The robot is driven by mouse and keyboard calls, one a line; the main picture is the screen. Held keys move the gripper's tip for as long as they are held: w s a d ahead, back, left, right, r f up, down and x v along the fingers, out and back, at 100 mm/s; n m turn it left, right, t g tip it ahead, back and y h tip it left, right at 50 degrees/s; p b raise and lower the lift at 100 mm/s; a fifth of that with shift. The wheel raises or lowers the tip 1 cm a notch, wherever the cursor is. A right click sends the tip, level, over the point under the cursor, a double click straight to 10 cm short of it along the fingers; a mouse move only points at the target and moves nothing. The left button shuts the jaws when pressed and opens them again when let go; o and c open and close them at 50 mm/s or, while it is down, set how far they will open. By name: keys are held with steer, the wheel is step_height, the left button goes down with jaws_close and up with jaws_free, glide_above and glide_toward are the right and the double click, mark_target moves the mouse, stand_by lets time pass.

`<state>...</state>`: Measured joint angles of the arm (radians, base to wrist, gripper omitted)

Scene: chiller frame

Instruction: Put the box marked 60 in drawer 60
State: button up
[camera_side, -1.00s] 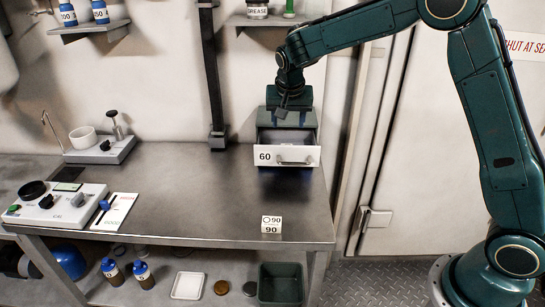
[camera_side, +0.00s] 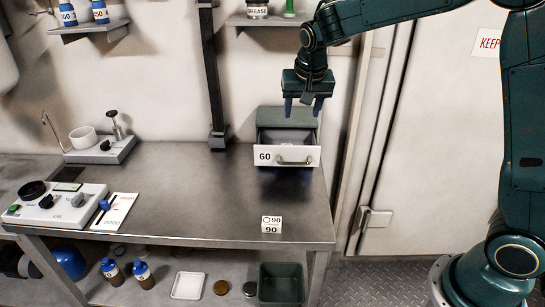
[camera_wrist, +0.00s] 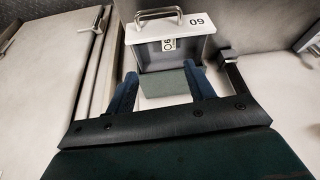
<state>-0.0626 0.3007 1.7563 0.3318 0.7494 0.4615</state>
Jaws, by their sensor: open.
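The drawer marked 60 (camera_side: 265,156) is pulled open from a green-grey cabinet (camera_side: 285,116) at the back right of the bench. The wrist view shows the same drawer (camera_wrist: 196,22) with its handle at the top. A small white box (camera_wrist: 168,44) with dark characters lies inside it; its mark is turned sideways and I cannot read it surely. My gripper (camera_side: 302,106) is above the cabinet, fingers down, open and empty. In the wrist view its blue fingers (camera_wrist: 164,90) are apart, with the cabinet top between them.
A white box marked 90 (camera_side: 271,225) stands near the bench's front right edge. Instruments (camera_side: 60,205) and a white cup on a base (camera_side: 84,139) are at the left. The middle of the bench (camera_side: 190,195) is clear. A dark post (camera_side: 211,80) stands left of the cabinet.

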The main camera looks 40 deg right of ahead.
steer(key=s+a+r+n+y, duration=0.1)
steer(key=s+n, duration=0.1)
steer(key=s, duration=0.8)
steer(key=s+a+r+n+t, duration=0.1)
steer(key=s+r+n, duration=0.1)
steer(key=s, duration=0.8)
steer(key=s+a+r+n+t+y, duration=0.1)
steer(key=s+n, duration=0.2)
steer(key=s, duration=0.7)
steer(key=shift+s+a+r+n+y, duration=0.3)
steer(key=shift+s+a+r, duration=0.05)
steer(key=shift+s, duration=0.05)
